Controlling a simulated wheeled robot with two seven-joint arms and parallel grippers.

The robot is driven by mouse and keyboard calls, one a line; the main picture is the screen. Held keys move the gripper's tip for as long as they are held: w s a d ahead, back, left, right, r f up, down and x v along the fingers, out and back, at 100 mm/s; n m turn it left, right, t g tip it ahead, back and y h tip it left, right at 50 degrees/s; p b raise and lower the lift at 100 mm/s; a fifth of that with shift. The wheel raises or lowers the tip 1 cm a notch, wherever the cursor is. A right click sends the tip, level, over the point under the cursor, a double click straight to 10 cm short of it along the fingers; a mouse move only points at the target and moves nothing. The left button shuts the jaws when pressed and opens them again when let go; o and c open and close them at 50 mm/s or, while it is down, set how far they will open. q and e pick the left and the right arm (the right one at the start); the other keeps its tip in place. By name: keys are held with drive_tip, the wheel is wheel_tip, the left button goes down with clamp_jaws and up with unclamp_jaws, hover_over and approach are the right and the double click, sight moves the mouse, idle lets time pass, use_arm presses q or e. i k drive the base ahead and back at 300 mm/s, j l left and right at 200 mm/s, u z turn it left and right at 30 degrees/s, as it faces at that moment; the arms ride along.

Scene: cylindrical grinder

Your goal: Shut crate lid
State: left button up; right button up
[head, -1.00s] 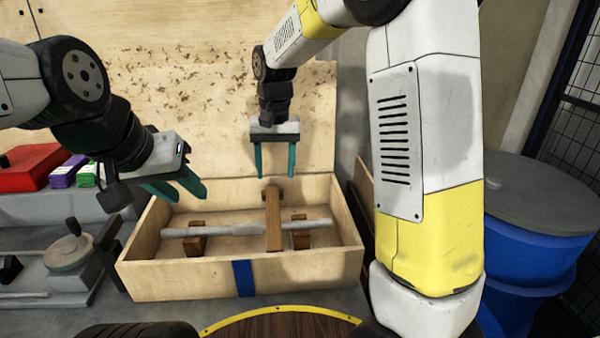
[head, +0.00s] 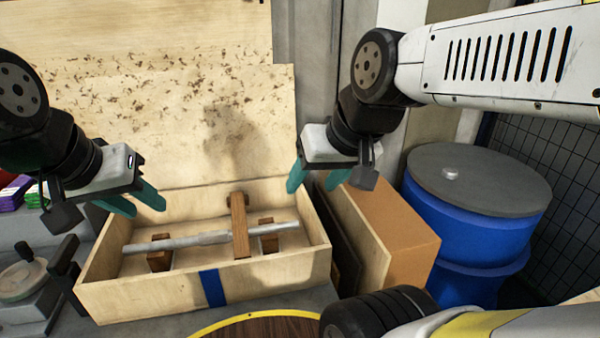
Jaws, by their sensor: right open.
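The plywood crate (head: 140,298) stands open on the grey surface, with a blue strap (head: 212,288) on its front. Its lid (head: 160,130), a large speckled plywood panel, stands raised behind the back wall. A grey shaft (head: 205,240) lies inside on wooden blocks, with a wooden bar (head: 239,226) across it. My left gripper (head: 148,207) is open and empty above the crate's left back part, in front of the lid. My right gripper (head: 310,188) is open and empty near the crate's right back corner, beside the lid's right edge. Contact with the lid cannot be told.
A brown box (head: 400,245) stands just right of the crate. A blue drum (head: 470,235) with a grey top is further right. A grey handwheel device (head: 22,280) is at the left. A yellow-rimmed round wooden top (head: 262,328) is in front.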

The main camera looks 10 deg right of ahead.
sight(201, 126)
drive_tip(key=j, duration=1.35)
